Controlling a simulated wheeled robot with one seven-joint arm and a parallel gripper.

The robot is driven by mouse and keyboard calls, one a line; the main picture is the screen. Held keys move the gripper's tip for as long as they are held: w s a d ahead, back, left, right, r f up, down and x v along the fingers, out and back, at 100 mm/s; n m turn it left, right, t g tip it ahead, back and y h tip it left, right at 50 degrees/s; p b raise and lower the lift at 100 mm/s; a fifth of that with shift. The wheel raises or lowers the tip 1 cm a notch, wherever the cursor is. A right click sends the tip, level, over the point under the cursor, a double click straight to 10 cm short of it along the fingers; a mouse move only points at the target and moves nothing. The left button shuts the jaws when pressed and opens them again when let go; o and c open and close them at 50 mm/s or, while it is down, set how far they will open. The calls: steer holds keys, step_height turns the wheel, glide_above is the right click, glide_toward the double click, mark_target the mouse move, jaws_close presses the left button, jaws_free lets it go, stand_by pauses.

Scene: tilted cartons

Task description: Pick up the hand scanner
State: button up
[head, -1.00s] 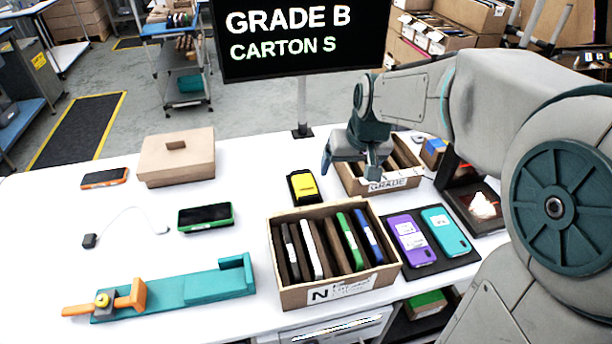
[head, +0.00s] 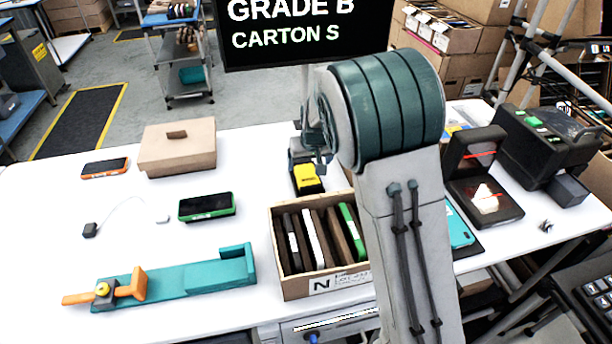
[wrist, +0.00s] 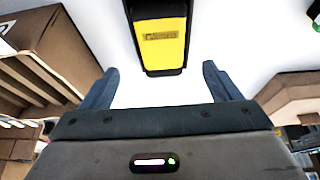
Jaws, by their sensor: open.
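The hand scanner is most likely the yellow and black device (head: 307,178) lying on the white table behind the near carton in the head view. It also shows at the top middle of the wrist view (wrist: 162,40), cut off by the frame's top edge. My gripper (wrist: 160,82) is open, its two blue-grey fingers apart with nothing between them. The device lies ahead of the fingertips, roughly centred between them and not held. In the head view my gripper (head: 312,152) is just behind the device and partly hidden by my arm.
A carton with upright phones (head: 290,285) stands just in front of the device. A closed brown box (head: 178,150), a green-edged phone (head: 207,206), an orange phone (head: 105,167) and a teal fixture (head: 195,286) are at left. Another carton (wrist: 50,45) is close beside my gripper.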

mark_target(306, 172)
steer(key=shift+p+x, duration=0.6)
steer(key=shift+x, duration=2.45)
steer(key=shift+a+r, duration=0.1)
steer(key=shift+a, duration=0.1)
steer(key=shift+c, duration=0.3)
steer(key=c, duration=0.9)
